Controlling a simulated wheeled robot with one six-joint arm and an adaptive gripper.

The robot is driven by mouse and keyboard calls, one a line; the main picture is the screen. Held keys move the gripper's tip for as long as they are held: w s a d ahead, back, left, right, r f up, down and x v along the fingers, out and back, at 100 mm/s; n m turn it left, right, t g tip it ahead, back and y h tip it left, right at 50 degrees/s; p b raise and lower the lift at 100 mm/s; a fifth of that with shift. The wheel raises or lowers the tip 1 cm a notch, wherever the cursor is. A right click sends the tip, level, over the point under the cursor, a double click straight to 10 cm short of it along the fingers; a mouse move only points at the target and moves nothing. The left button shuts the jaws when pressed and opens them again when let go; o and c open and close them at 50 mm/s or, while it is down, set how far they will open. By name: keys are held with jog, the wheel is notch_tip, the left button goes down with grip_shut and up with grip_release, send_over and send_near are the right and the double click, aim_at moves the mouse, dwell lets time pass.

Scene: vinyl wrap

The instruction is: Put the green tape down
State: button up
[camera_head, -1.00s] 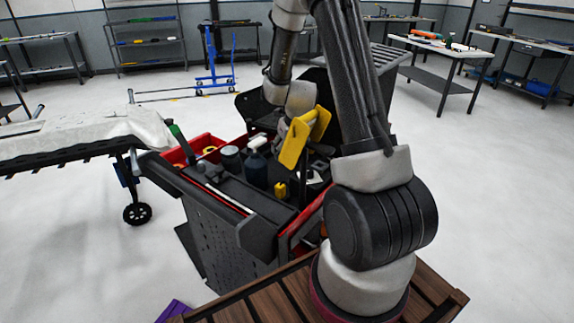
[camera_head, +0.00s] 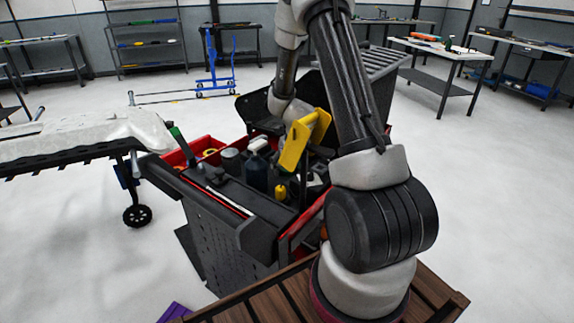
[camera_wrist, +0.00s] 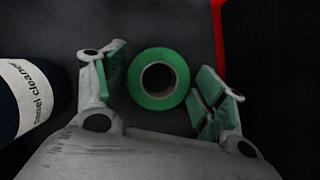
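The green tape (camera_wrist: 159,79) is a roll with a dark centre, seen from above in the wrist view. It appears to rest on a dark surface. My gripper (camera_wrist: 163,95) is open, with one finger on each side of the roll. Gaps show between the roll and both fingers, and its height above the roll is hard to tell. In the head view my wrist is over the tool cart, and the fingertips and tape are hidden there.
A dark bottle labelled as cleaner (camera_wrist: 28,95) stands close left of my gripper. The cart (camera_head: 222,225) holds bottles and a red tray (camera_head: 203,142). A yellow item (camera_head: 294,147) stands near my wrist. A covered panel stand (camera_head: 90,135) is left of the cart.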

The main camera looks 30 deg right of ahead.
jog(key=shift+r, duration=0.15)
jog(key=v, duration=1.2)
dwell(0.4)
